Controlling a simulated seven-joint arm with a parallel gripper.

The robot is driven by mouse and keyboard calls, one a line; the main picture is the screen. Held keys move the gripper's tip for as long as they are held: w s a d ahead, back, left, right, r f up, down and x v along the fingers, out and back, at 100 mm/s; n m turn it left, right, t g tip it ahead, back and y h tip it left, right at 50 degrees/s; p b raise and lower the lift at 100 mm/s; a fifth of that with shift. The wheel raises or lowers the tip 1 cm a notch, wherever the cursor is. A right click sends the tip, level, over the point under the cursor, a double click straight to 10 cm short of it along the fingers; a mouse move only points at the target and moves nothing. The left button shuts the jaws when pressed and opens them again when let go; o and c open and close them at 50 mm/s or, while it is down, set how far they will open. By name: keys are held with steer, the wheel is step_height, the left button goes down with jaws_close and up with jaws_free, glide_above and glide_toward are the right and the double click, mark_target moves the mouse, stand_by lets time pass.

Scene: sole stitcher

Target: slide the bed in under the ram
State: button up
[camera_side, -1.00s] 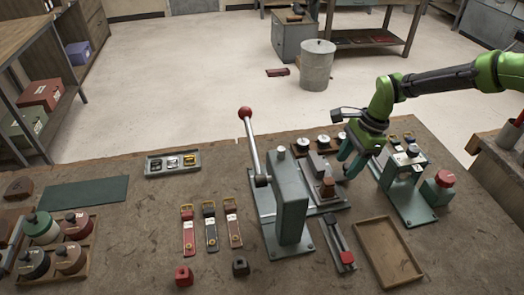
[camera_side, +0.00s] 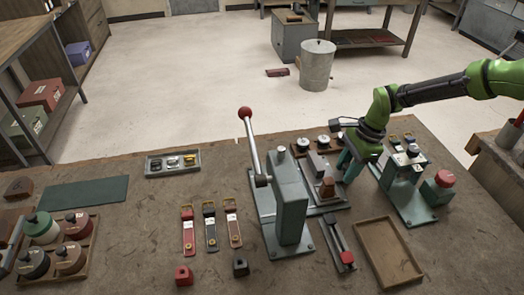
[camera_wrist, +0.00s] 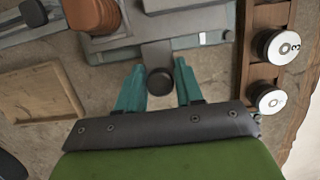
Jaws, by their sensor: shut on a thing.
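The stitcher press (camera_side: 290,205) stands on the bench in the side view, with its red-knobbed lever (camera_side: 250,140) raised. The bed (camera_side: 331,197) sits to the right of the press column, with a brown block (camera_side: 327,187) on it. In the wrist view the bed is a grey plate (camera_wrist: 200,40) with a stem ending in a round dark knob (camera_wrist: 160,82). My gripper (camera_side: 347,171) is at the bed's far right end. Its teal fingers in the wrist view (camera_wrist: 160,92) stand on both sides of the knob, shut on it. The ram's underside is hidden.
A wooden tray (camera_side: 412,277) lies to the right front. A second fixture (camera_side: 414,208) with a red button (camera_side: 444,178) stands right of my gripper. A rack of white-topped spools (camera_side: 304,141) is close behind. Several strap pieces (camera_side: 210,226) lie left of the press.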

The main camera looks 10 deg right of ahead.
mark_target(318, 171)
steer(key=shift+a, duration=2.05)
steer(key=shift+a, duration=2.1)
steer(key=shift+a+r, duration=0.1)
steer(key=shift+a, duration=1.8)
steer(key=o, duration=0.6)
